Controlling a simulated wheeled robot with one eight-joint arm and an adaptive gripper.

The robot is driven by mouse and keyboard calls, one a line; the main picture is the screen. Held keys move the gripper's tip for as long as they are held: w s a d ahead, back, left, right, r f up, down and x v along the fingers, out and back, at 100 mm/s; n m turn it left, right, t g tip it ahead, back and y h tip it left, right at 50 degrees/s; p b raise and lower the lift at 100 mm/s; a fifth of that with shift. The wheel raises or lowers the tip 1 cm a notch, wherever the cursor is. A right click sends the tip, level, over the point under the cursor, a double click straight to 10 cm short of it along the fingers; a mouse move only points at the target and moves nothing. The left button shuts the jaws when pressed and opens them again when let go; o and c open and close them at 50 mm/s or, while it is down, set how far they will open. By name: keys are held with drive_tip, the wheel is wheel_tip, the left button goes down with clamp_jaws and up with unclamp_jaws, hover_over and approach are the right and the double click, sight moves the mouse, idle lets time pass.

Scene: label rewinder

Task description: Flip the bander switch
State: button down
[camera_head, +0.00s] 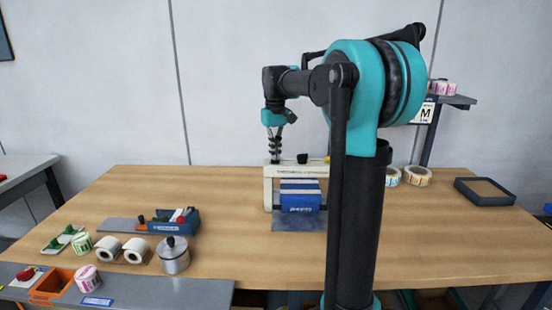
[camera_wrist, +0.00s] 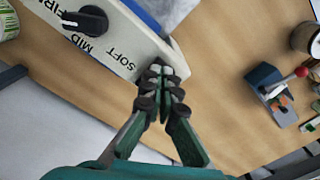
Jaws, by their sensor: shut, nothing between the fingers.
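The bander (camera_head: 268,190) is a white arch on the table with a blue banded stack (camera_head: 300,200) under it. A black knob (camera_head: 302,158) sits on its top. In the wrist view the bander's top (camera_wrist: 128,62) shows the black dial (camera_wrist: 84,21) with the words FIRM, MID and SOFT. My gripper (camera_head: 275,160) points down at the bander's left end, and its fingers are shut and empty. In the wrist view the fingertips (camera_wrist: 161,72) are beside the bander's edge, near the word SOFT; I cannot tell whether they touch.
A blue device with a red knob (camera_head: 178,220) stands left of the bander. A metal canister (camera_head: 174,258) and several label rolls (camera_head: 135,250) are at the front left. A dark tray (camera_head: 485,198) lies at the right. My arm hides the bander's right side.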

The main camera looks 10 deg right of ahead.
drive_tip(key=shift+r, duration=3.5)
